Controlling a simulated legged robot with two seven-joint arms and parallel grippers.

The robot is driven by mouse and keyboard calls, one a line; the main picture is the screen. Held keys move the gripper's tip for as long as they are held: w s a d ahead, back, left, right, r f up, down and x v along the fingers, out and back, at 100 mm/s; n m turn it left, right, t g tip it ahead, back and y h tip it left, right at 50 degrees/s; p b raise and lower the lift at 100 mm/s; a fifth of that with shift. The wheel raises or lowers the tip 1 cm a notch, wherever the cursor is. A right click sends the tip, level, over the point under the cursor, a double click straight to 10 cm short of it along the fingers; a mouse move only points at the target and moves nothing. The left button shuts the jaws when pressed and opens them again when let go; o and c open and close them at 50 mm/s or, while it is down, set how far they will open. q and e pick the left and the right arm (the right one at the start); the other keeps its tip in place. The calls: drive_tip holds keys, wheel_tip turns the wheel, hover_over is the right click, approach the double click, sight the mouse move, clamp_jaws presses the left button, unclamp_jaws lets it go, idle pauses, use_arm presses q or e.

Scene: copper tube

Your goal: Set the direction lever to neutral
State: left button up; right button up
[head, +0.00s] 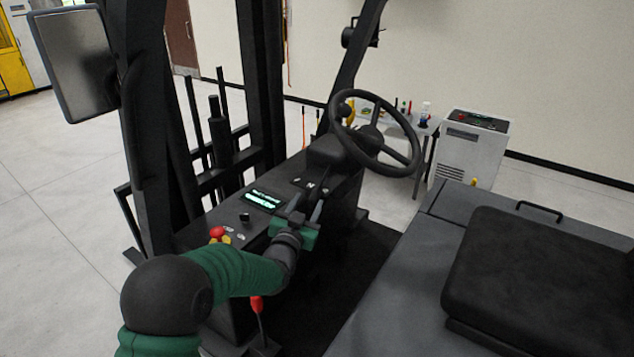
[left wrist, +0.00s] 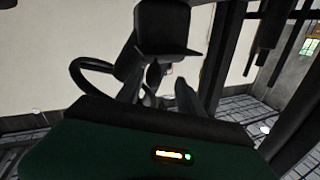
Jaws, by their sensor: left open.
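I cannot pick out the direction lever for certain. A small panel with a white N mark (head: 311,185) sits on the dash just below the steering column housing (head: 328,151). A yellow piece (head: 347,111) shows at the left of the steering wheel (head: 374,135). My left gripper (head: 306,208) is open, just in front of the N panel, with its green body over the dash edge. In the left wrist view its dark fingers (left wrist: 161,92) point at the column housing (left wrist: 165,32), and nothing clearly shows between them. My right gripper is not in view.
A lit green display (head: 264,200) and a red knob (head: 217,232) are on the dash. A red-handled lever (head: 257,304) stands below my left arm. The black seat (head: 540,270) is at right. A grey cabinet (head: 470,150) stands behind. The footwell (head: 350,280) is open.

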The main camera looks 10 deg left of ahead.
sight(319, 187)
use_arm(q)
drive_tip(key=w, duration=0.2)
drive_tip(key=w+d+p, duration=0.1)
drive_tip(key=w, duration=0.1)
drive_tip(key=w+d+p, duration=0.1)
drive_tip(key=w, duration=0.1)
drive_tip(key=shift+w+d+r, duration=0.1)
drive_tip(key=shift+w+d, duration=0.15)
drive_tip(key=shift+w, duration=0.1)
drive_tip(key=shift+o, duration=0.2)
drive_tip(key=shift+d, duration=0.2)
drive_tip(key=shift+w+a+f, duration=0.15)
drive_tip(key=shift+a+f, duration=0.1)
drive_tip(key=shift+a, duration=0.4)
drive_tip(key=c, duration=0.5)
drive_tip(key=shift+w+a, duration=0.1)
drive_tip(key=shift+a, duration=0.45)
clamp_jaws()
drive_tip(key=shift+d+r, duration=0.1)
drive_tip(key=shift+d, duration=0.6)
drive_tip(key=shift+a, duration=0.35)
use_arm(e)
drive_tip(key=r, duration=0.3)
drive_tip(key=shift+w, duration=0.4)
use_arm(q)
drive_tip(key=shift+d+r, duration=0.1)
drive_tip(key=shift+d, duration=0.05)
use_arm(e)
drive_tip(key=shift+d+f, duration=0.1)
